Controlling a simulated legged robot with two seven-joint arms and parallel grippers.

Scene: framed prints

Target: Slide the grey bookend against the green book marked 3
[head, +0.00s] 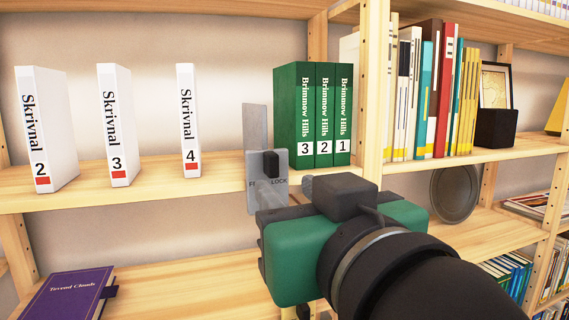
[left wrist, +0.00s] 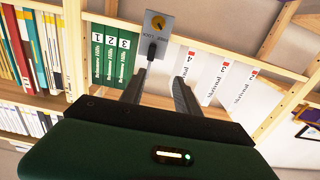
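The grey bookend (head: 255,125) stands on the shelf just left of the green book marked 3 (head: 294,110). A narrow gap shows between them. Its front plate, marked LOCK, has a black lever and hangs over the shelf edge. The plate (left wrist: 163,22) also shows in the left wrist view, with a round yellow part. My left gripper (left wrist: 163,66) is open, its fingers apart in front of the plate. One fingertip overlaps the black lever in that view; I cannot tell whether it touches. My right gripper is not in view.
Green books 2 (head: 325,110) and 1 (head: 343,110) stand right of book 3, beside a wooden upright (head: 373,90). White Skrivnal books 2 (head: 45,125), 3 (head: 117,120) and 4 (head: 188,115) stand spaced out on the left. A purple book (head: 68,294) lies below.

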